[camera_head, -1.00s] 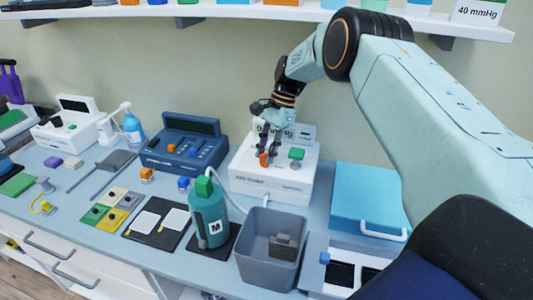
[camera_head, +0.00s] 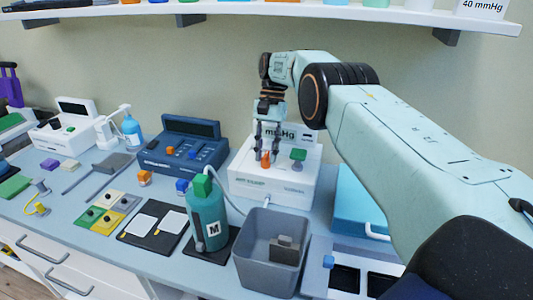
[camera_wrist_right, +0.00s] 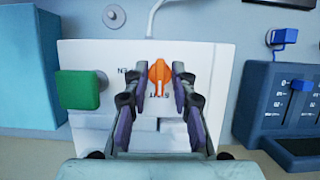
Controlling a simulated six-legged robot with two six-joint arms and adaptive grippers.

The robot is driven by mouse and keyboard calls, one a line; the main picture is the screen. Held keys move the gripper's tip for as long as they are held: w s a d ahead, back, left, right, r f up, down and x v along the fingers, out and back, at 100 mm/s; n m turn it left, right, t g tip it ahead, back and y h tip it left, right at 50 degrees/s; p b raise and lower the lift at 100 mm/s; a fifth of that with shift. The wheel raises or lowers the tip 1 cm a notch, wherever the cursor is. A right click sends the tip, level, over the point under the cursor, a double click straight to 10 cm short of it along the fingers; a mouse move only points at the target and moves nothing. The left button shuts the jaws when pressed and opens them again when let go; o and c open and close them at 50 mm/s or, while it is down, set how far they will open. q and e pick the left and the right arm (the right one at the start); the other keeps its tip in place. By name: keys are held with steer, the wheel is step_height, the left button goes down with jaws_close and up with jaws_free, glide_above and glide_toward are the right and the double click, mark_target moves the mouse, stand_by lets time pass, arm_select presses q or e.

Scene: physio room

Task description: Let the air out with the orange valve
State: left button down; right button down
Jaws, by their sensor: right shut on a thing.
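The orange valve (camera_head: 265,159) sits on top of a white box-shaped unit (camera_head: 255,186) in the head view. In the wrist view the orange valve (camera_wrist_right: 159,74) lies between the fingertips of my right gripper (camera_wrist_right: 160,80), its narrow handle pointing toward the gripper. My right gripper (camera_head: 266,153) comes down from above and is shut on the valve; the fingers partly hide it in the head view. Lettering by the valve is upside down in the wrist view and partly covered. My left gripper is not in view.
A green knob (camera_head: 298,155) stands beside the valve on the same unit. A green-capped bottle marked M (camera_head: 208,218), with a tube to the unit, and a grey bin (camera_head: 258,268) stand in front. A blue console (camera_head: 185,148) is left, a blue box (camera_head: 350,205) right.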

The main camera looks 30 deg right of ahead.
steer(key=shift+w+r, duration=0.1)
stand_by(0.3)
steer(key=c, duration=1.4)
jaws_free()
steer(key=shift+c, duration=0.2)
